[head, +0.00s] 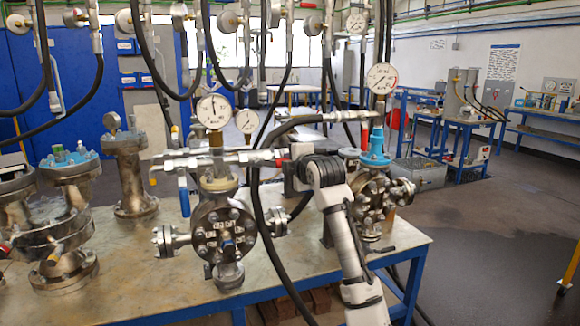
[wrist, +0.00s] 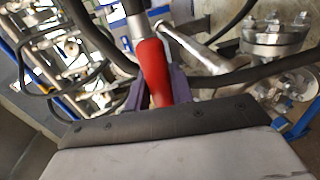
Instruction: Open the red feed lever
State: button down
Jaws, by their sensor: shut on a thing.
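The red lever (wrist: 152,68) runs up from between my gripper's fingers in the wrist view, joined to a metal stem at its top. My gripper (wrist: 157,88) is shut on the red grip, with one purple finger on each side. In the head view my wrist (head: 325,170) is beside the pipework right of the near flanged vessel (head: 222,235). A small red part (head: 281,158) shows there at the pipe's end, but I cannot tell whether it is the held lever. My fingertips are mostly hidden in that view.
Black hoses (head: 259,200) hang close to my arm. A vessel with a blue top (head: 375,150) stands just right of my wrist, and pressure gauges (head: 213,111) rise above the pipes. More flanged vessels (head: 131,170) stand left on the metal bench (head: 130,290). Open floor lies to the right.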

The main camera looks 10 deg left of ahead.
jog(key=shift+r, duration=0.2)
dwell(0.3)
jog(key=c, duration=1.3)
grip_release()
jog(key=shift+o, duration=0.2)
jog(key=b+v, duration=0.3)
jog(key=v, duration=1.1)
jog(key=shift+w, duration=0.1)
